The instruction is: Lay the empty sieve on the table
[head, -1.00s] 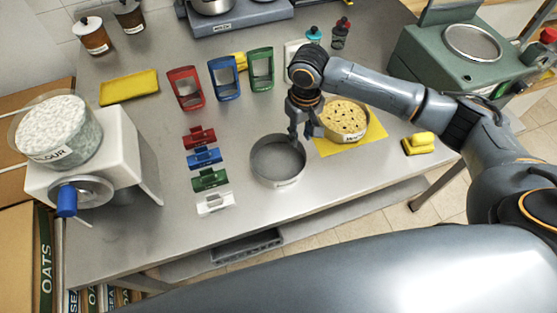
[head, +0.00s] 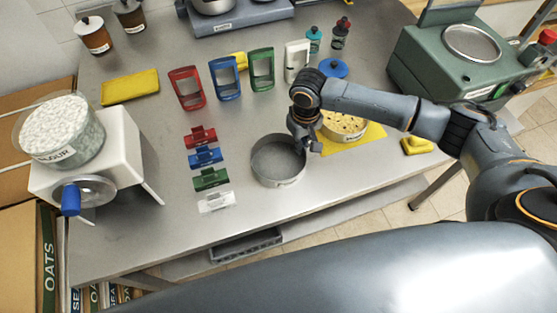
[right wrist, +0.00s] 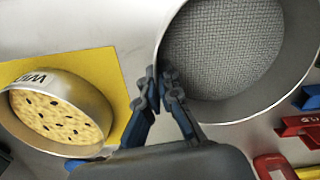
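The empty sieve (head: 272,160), a round grey metal ring with a mesh floor, is upright on or just above the table, right of the coloured clips. In the right wrist view the sieve (right wrist: 225,45) fills the upper right, its mesh bare. My right gripper (head: 313,146) is at its right rim. In the right wrist view the right gripper's tips (right wrist: 160,75) are close together, one on each side of the rim wall. My left gripper is not in view.
A round container of seeded yellow food (head: 345,123) stands on a yellow mat (head: 373,134) right of the sieve. Red, blue, green and white clips (head: 205,157) lie to its left. A flour mill (head: 115,145) stands at left, a green scale (head: 460,65) at right.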

